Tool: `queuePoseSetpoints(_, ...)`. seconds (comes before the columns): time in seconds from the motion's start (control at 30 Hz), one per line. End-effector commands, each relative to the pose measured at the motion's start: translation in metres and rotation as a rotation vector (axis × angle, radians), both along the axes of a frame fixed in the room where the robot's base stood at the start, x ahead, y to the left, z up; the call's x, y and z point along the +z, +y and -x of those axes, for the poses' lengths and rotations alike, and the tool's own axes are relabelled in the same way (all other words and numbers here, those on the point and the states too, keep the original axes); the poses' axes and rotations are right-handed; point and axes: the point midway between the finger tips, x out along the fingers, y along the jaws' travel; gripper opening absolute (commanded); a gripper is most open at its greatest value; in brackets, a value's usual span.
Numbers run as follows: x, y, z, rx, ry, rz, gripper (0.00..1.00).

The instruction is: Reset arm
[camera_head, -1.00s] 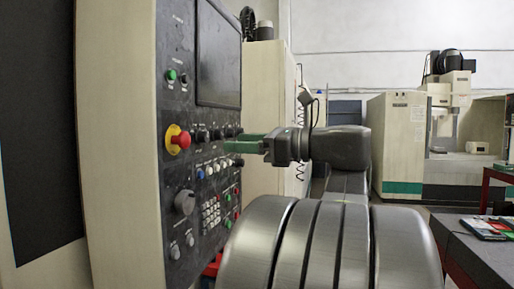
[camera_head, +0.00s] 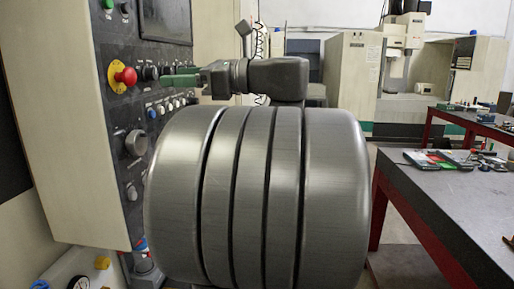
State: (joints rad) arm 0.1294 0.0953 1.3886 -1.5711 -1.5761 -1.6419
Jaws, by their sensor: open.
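My gripper (camera_head: 180,81) has green fingers and points left at the machine control panel (camera_head: 130,100). It is open, and nothing shows between its fingers. The fingertips lie close to the panel's row of knobs and buttons in the picture; I cannot tell whether they touch it. My arm's large grey ribbed part fills the middle of the view and hides the lower right of the panel.
A red emergency stop button (camera_head: 125,76) sits on the panel left of my gripper. A dark table with red legs (camera_head: 450,205) stands at the right, bearing tools and a colourful case (camera_head: 432,159). A white machine (camera_head: 350,85) stands behind. Floor shows between.

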Motion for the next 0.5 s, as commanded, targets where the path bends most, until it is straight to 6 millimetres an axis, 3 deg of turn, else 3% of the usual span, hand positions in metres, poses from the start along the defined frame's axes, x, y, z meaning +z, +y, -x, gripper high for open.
queuePoseSetpoints(0.5,0.002,0.074,-0.008,0.004,0.001,0.0,0.58)
